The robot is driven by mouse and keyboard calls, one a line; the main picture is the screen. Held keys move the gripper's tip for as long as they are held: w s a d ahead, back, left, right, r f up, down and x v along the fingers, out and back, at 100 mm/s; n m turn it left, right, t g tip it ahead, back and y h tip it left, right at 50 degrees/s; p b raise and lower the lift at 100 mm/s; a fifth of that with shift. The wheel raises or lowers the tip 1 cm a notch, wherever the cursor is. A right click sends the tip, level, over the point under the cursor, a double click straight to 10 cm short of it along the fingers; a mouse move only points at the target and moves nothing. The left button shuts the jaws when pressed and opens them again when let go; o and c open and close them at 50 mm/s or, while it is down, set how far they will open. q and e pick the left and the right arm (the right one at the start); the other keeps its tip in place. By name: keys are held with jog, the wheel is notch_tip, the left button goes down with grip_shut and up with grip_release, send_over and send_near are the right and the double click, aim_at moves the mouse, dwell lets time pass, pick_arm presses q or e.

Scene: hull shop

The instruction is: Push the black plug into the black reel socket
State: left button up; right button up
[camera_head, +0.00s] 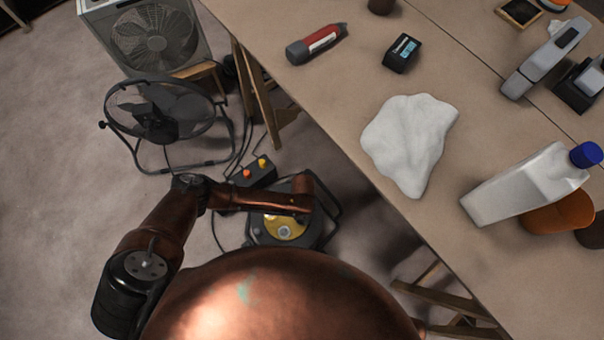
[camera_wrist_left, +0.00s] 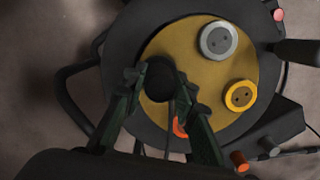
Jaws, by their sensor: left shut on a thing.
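The cable reel (camera_head: 287,243) stands on the floor below my left arm, its gold face partly covered by the arm. In the left wrist view the gold face (camera_wrist_left: 190,60) carries a grey socket (camera_wrist_left: 218,40) and a yellow socket (camera_wrist_left: 241,96). My left gripper (camera_wrist_left: 165,84) is shut on the black plug (camera_wrist_left: 160,80), holding it in front of the gold face. A dark cord runs down from the plug. I cannot tell whether the plug touches the reel. No black socket can be made out; the plug and fingers cover that area. My right gripper is not in view.
A dark box with orange and red knobs (camera_head: 251,174) lies beside the reel. A black floor fan (camera_head: 165,115) and a box fan (camera_head: 150,38) stand at upper left. A workbench (camera_head: 345,90) with a white cloth (camera_head: 408,143) and a bottle (camera_head: 520,185) fills the right.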

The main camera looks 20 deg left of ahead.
pick_arm(q)
jog(key=shift+f, duration=0.6)
dwell(0.7)
jog(key=o, duration=1.1)
jog(key=r, duration=0.4)
jog(key=w+r, duration=0.1)
jog(key=r, duration=0.7)
jog(key=shift+w+a, duration=0.15)
jog(key=shift+w, duration=0.2)
jog(key=shift+s+f, duration=0.1)
